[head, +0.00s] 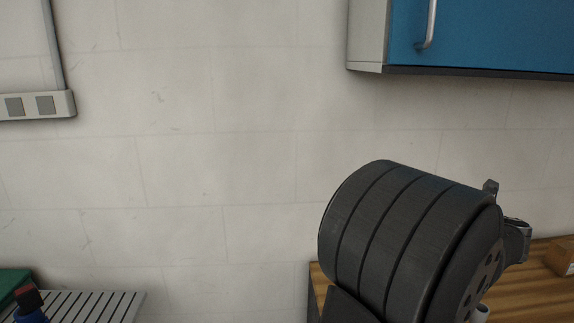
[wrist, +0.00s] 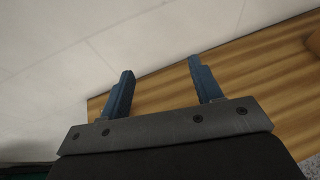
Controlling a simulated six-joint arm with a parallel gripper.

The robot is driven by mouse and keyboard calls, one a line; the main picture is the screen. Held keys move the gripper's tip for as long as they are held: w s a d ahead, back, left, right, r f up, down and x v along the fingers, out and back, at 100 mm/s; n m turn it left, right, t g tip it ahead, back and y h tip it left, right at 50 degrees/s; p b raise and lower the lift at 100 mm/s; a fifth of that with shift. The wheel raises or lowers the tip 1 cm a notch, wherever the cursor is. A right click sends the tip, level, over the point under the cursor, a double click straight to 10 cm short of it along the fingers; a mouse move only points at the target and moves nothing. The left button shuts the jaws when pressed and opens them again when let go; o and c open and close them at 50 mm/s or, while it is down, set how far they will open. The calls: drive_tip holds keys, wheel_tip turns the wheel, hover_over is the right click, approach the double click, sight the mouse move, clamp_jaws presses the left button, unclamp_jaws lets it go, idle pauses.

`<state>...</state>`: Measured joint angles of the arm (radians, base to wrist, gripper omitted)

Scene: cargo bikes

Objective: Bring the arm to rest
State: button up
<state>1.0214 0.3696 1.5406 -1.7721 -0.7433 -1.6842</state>
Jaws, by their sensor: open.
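My gripper (wrist: 160,69) shows in the wrist view with its two blue-grey fingers well apart. Nothing is between them. Behind the fingers are the wooden worktop (wrist: 155,92) and the pale wall. In the head view a thick dark link of my arm fills the lower right, in front of the wall and the worktop. It hides most of what lies behind it, and my fingers cannot be made out clearly there.
A blue wall cabinet (head: 490,35) hangs at the upper right. A cardboard box (head: 561,257) stands on the worktop at the right edge. A slatted grey surface (head: 85,306) and a dark-topped blue object (head: 30,312) are at the lower left. The wall between is bare.

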drive_tip(key=shift+w+a, duration=1.9)
drive_tip(key=shift+w, duration=0.05)
drive_tip(key=s+d, duration=0.6)
drive_tip(key=s, duration=0.2)
drive_tip(key=s+d, duration=0.6)
drive_tip(key=s, duration=0.3)
drive_tip(key=shift+s+f, duration=0.2)
drive_tip(key=shift+f, duration=0.05)
drive_tip(key=shift+w+a, duration=0.1)
